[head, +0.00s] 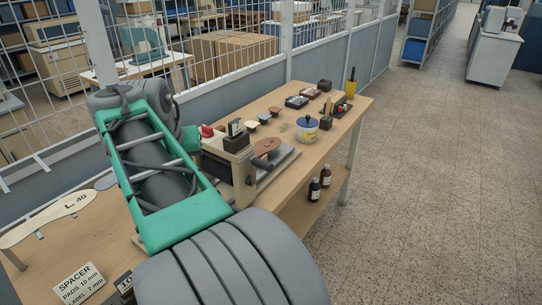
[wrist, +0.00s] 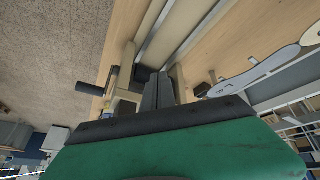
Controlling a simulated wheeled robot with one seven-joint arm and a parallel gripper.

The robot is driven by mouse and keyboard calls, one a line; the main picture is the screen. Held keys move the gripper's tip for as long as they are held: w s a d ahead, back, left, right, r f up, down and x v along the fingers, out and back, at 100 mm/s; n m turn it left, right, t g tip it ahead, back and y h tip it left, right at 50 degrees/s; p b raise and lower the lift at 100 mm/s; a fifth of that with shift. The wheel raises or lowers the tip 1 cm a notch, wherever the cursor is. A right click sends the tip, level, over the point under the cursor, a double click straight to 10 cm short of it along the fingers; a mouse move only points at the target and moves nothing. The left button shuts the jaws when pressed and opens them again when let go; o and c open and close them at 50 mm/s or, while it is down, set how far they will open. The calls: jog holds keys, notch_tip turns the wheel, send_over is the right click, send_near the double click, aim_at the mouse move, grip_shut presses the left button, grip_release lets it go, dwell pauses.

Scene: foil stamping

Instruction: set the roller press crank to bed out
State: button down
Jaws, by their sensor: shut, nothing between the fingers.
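The cream roller press (head: 240,172) stands on the wooden bench, partly hidden behind my green arm in the head view. My gripper is hidden in the head view.
Two dark bottles (head: 314,190) stand on the lower shelf. A SPACER card (head: 80,284) and a pale L-40 template (head: 45,220) lie nearer. A mesh fence runs behind; the floor at right is clear.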

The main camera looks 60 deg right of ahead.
jog(key=s+d+r+m+g, duration=0.2)
jog(key=s+d+r+m, duration=0.15)
jog(key=s+d, duration=0.35)
jog(key=s+d+r+m+g, duration=0.1)
jog(key=s+d+r+m, duration=0.1)
jog(key=s+d+m, duration=0.5)
jog(key=w+d+f+n+h+b, duration=0.1)
jog(key=d+f+n+b, duration=0.1)
jog(key=f, duration=0.7)
jog(key=shift+w+d+b, duration=0.3)
jog(key=shift+d+b, duration=0.2)
jog(key=shift+b, duration=0.1)
jog(key=shift+f, duration=0.1)
